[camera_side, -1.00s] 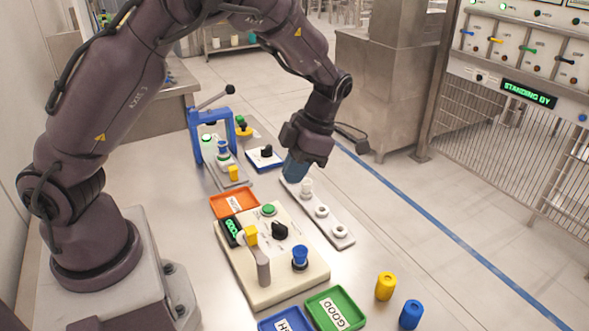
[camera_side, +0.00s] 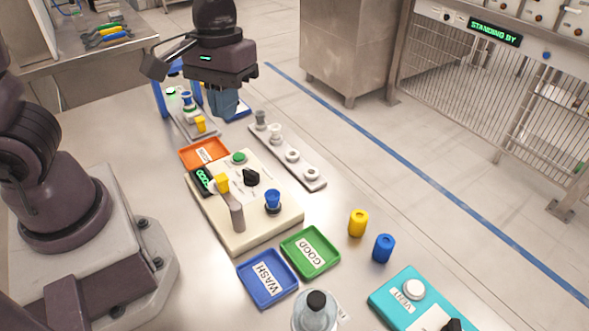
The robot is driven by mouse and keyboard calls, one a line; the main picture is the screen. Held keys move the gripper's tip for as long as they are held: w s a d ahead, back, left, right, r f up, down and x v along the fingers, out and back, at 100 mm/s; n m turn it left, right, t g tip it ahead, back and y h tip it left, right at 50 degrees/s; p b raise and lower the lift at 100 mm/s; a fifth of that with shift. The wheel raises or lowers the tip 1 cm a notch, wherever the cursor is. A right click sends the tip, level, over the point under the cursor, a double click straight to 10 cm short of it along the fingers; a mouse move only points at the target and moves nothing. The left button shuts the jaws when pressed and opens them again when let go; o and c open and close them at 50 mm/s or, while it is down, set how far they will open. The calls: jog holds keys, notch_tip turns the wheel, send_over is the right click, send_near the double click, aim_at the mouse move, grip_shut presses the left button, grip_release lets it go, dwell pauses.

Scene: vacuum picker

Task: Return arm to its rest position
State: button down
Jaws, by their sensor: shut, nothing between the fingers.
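My gripper (camera_side: 224,104) hangs below my dark arm at the top middle of the side view, pointing down. Its blue-grey fingers are shut with nothing between them. It is above the table, left of the pale rack (camera_side: 302,172) and in front of part of the blue press frame. At the rack's far end a grey nozzle-like piece (camera_side: 261,119) stands upright, beside a white piece (camera_side: 275,131). My gripper is apart from both. The upper part of my arm is out of the picture.
The cream control box (camera_side: 250,228), orange tray (camera_side: 203,153), green tray (camera_side: 309,252) and blue tray (camera_side: 267,279) stand nearer. A yellow cylinder (camera_side: 358,222), a blue cylinder (camera_side: 383,247) and a teal box (camera_side: 385,288) are at the right. The table between is clear.

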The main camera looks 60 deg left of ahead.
jog(key=s+a+r+m+t+y, duration=0.1)
jog(key=s+r+m+t, duration=0.4)
jog(key=r, duration=0.5)
jog(key=shift+s+a+m+t, duration=0.15)
jog(key=shift+s+m+t, duration=0.25)
jog(key=shift+s+t, duration=0.4)
